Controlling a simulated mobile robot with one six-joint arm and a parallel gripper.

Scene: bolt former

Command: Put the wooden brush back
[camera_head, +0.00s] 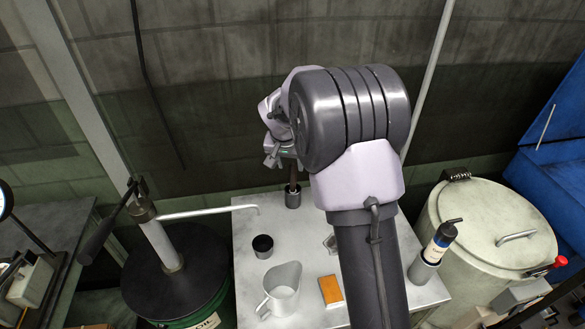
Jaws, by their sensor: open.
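A thin brown handle, which looks like the wooden brush (293,178), stands upright in a small dark grey cup (293,199) at the back of the light grey table (218,224). Its lower end is hidden inside the cup. My gripper (276,160) is open, just above and slightly left of the handle's top. My arm partly covers the gripper, and I cannot tell whether the fingers touch the handle.
A second dark cup (262,246), a grey metal jug (280,290) and an orange block (331,291) stand on the table. An oil drum with a pump (170,260) stands left, a lidded cream drum (487,225) right.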

